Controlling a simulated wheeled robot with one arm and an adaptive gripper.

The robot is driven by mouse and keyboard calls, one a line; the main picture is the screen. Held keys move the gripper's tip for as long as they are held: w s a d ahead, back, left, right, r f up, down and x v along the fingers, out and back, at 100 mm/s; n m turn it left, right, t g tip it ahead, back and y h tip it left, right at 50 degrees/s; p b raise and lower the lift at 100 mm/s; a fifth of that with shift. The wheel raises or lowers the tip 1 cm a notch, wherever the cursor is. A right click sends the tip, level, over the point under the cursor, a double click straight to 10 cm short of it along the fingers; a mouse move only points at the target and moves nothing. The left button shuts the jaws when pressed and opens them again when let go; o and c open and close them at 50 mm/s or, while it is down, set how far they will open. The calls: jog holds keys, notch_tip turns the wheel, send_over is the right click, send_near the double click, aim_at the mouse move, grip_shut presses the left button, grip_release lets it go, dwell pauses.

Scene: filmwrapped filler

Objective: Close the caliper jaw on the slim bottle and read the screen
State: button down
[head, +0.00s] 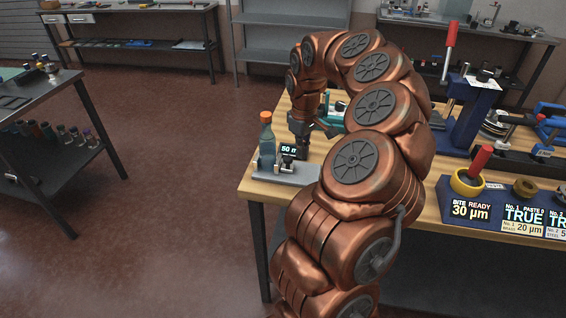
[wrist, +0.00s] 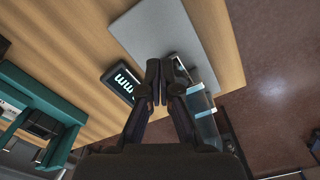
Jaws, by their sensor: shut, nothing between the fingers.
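The slim bottle (head: 266,143), bluish and clear with an orange cap, stands upright on the grey base plate (head: 310,171) of the caliper. In the wrist view the bottle (wrist: 203,118) is partly hidden behind a finger. The small dark caliper jaw (head: 287,162) is right of the bottle; I cannot tell whether they touch. The black screen (head: 288,149) shows "50" and a cut-off unit; in the wrist view the screen (wrist: 122,83) shows "mm", its number hidden. My gripper (wrist: 156,82) is shut and empty, over the plate between screen and jaw.
A teal item (wrist: 38,108) lies on the wooden bench (head: 256,188). A blue press (head: 470,115), a yellow ring (head: 467,182) and readout panels (head: 470,210) are at the right. The plate sits near the bench's left edge, with open floor beyond.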

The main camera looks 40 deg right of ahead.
jog(key=shift+f+b, duration=1.45)
jog(key=shift+f, duration=0.5)
jog(key=shift+w+a, duration=0.35)
jog(key=shift+w, duration=0.1)
dwell(0.5)
jog(key=shift+s+d+b, duration=0.3)
jog(key=shift+s+b, duration=0.1)
jog(key=shift+s, duration=0.05)
dwell(0.3)
notch_tip(320, 180, up, 6)
jog(key=p, duration=0.1)
jog(key=shift+p, duration=0.3)
dwell(0.5)
dwell(0.4)
